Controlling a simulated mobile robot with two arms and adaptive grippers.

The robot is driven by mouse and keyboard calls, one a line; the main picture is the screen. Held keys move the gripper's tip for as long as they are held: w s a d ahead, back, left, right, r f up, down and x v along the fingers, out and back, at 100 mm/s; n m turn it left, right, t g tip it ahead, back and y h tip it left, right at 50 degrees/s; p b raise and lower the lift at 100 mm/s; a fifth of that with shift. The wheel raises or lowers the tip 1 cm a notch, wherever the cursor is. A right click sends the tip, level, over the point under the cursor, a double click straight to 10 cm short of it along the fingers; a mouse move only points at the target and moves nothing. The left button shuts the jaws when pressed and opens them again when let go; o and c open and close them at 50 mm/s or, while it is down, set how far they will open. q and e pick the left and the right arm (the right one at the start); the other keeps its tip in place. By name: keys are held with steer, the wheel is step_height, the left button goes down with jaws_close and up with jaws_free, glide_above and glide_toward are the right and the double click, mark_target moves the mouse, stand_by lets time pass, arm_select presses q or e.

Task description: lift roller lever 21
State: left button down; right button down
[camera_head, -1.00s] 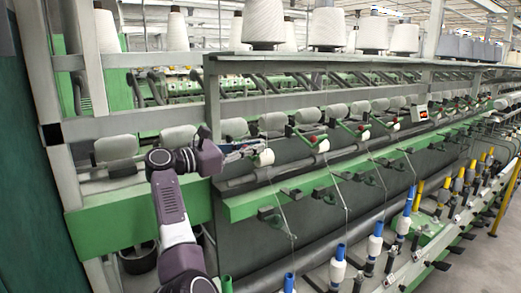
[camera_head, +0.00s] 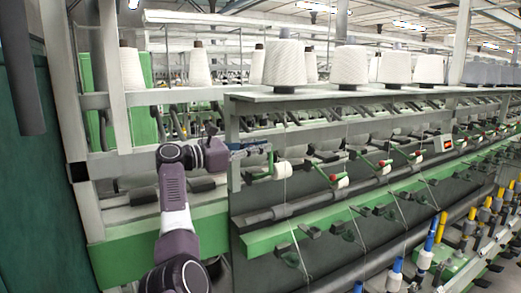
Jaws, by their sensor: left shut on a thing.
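My left gripper (camera_head: 262,148) reaches in from the left and is shut on the green roller lever (camera_head: 270,161) at the left end of the machine's front row. A white roller (camera_head: 283,170) sits at the lever, just below and right of the fingertips. The lever is small here, and the fingers partly hide its upper end. The lever's number cannot be read. My right gripper is not in view.
Neighbouring green levers with red knobs (camera_head: 334,177) continue along the row to the right. Large white yarn cones (camera_head: 286,62) stand on the shelf above. A green rail (camera_head: 275,238) and an upright grey post (camera_head: 234,145) are close to my arm.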

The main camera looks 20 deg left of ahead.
arm_select(q)
steer(key=shift+w+a, duration=0.2)
steer(key=shift+a, duration=0.1)
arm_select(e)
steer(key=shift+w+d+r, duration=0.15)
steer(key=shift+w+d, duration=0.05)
arm_select(q)
steer(key=shift+r, duration=0.1)
steer(key=c, duration=2.2)
jaws_free()
steer(key=shift+o, duration=1.1)
steer(key=shift+w+a, duration=0.1)
steer(key=shift+w, duration=0.05)
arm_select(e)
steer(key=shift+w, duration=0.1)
arm_select(q)
steer(key=v, duration=1.2)
